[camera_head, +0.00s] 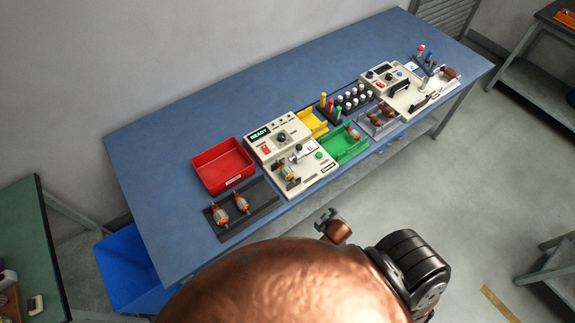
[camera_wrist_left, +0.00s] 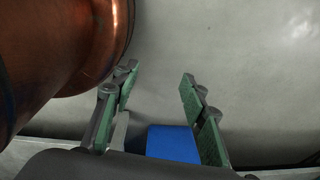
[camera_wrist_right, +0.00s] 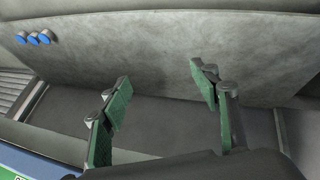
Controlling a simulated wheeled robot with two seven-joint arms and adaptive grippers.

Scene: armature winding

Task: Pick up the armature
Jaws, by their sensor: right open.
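In the head view, two armatures with orange windings, one (camera_head: 220,215) and another (camera_head: 241,203), lie on a dark mat (camera_head: 262,216) at the table's near left. A similar armature (camera_head: 288,172) sits in the winding machine (camera_head: 312,181). Another (camera_head: 354,133) is at the green tray (camera_head: 338,153). My left gripper (camera_wrist_left: 160,78) is open and empty, with green-padded fingers apart. My right gripper (camera_wrist_right: 160,80) is also open and empty. Neither wrist view shows an armature. A copper arm of mine covers the bottom of the head view.
A red bin (camera_head: 222,166) stands behind the mat on the blue table (camera_head: 165,150). A blue bin (camera_head: 128,268) is below the table's left end; a blue shape (camera_wrist_left: 172,143) shows in the left wrist view. A second machine (camera_head: 408,95) stands right. The table's back left is clear.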

